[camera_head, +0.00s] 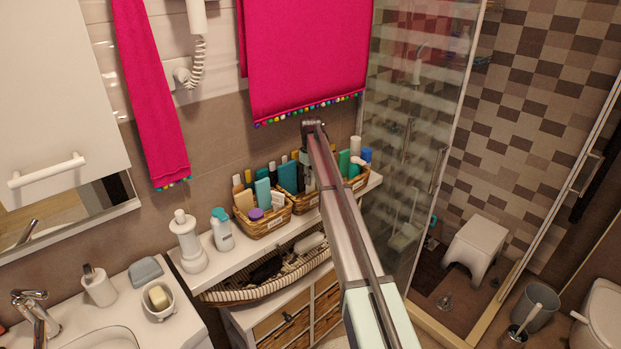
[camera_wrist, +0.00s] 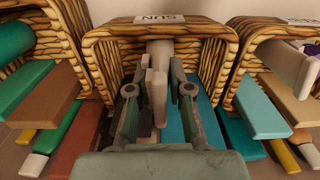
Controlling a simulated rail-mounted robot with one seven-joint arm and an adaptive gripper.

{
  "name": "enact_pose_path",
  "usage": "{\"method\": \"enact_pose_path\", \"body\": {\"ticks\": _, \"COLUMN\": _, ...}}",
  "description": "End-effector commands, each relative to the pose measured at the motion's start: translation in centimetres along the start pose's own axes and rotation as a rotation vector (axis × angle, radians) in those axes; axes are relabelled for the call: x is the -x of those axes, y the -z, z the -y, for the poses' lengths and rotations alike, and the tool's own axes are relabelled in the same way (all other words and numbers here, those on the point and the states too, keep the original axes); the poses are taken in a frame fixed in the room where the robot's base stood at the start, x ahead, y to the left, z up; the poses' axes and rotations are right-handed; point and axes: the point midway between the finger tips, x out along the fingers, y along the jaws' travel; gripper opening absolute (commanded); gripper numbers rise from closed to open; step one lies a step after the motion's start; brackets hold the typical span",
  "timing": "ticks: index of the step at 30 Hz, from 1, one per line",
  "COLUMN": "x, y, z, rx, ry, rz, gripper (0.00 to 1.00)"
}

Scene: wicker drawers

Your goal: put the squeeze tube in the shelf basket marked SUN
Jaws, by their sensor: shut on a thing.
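The basket marked SUN is a wicker basket with a label, upside down in the wrist view (camera_wrist: 105,45); it appears to be the middle shelf basket in the head view (camera_head: 304,204). My gripper (camera_wrist: 159,100) is shut on a pale grey-beige item that appears to be the squeeze tube (camera_wrist: 158,62). The fingers and the tube are over or within the basket's opening. Whether the tube touches the basket floor cannot be told. In the head view my gripper (camera_head: 307,180) points down at the middle basket, and the tube cannot be made out there.
A wicker basket (camera_head: 268,226) stands to the left and another (camera_head: 359,184) to the right, both filled with bottles and boxes. Teal and brown boxes crowd the SUN basket. A white dispenser (camera_head: 188,243) and a bottle (camera_head: 222,231) stand farther left on the shelf (camera_head: 215,263).

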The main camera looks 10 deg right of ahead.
Motion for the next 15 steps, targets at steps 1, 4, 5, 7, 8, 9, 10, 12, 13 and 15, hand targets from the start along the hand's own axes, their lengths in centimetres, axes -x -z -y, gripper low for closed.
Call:
{"method": "enact_pose_path", "body": {"ticks": 1, "x": -0.18, "y": -0.01, "z": 0.0, "rx": 0.0, "ry": 0.0, "rz": 0.0, "gripper": 0.0}}
{"method": "enact_pose_path", "body": {"ticks": 4, "x": -0.45, "y": 0.0, "z": 0.0, "rx": 0.0, "ry": 0.0, "rz": 0.0, "gripper": 0.0}}
{"method": "enact_pose_path", "body": {"ticks": 5, "x": -0.52, "y": 0.0, "z": 0.0, "rx": 0.0, "ry": 0.0, "rz": 0.0, "gripper": 0.0}}
{"method": "enact_pose_path", "body": {"ticks": 7, "x": -0.7, "y": 0.0, "z": 0.0, "rx": 0.0, "ry": 0.0, "rz": 0.0, "gripper": 0.0}}
{"method": "enact_pose_path", "body": {"ticks": 8, "x": -0.78, "y": -0.01, "z": 0.0, "rx": 0.0, "ry": 0.0, "rz": 0.0, "gripper": 0.0}}
{"method": "enact_pose_path", "body": {"ticks": 9, "x": -0.84, "y": 0.0, "z": 0.0, "rx": 0.0, "ry": 0.0, "rz": 0.0, "gripper": 0.0}}
{"method": "enact_pose_path", "body": {"ticks": 10, "x": -0.83, "y": 0.0, "z": 0.0, "rx": 0.0, "ry": 0.0, "rz": 0.0, "gripper": 0.0}}
{"method": "enact_pose_path", "body": {"ticks": 12, "x": -0.79, "y": 0.0, "z": 0.0, "rx": 0.0, "ry": 0.0, "rz": 0.0, "gripper": 0.0}}
{"method": "enact_pose_path", "body": {"ticks": 13, "x": -0.81, "y": 0.0, "z": 0.0, "rx": 0.0, "ry": 0.0, "rz": 0.0, "gripper": 0.3}}
{"method": "enact_pose_path", "body": {"ticks": 15, "x": -0.81, "y": 0.0, "z": -0.01, "rx": 0.0, "ry": 0.0, "rz": 0.0, "gripper": 0.45}}
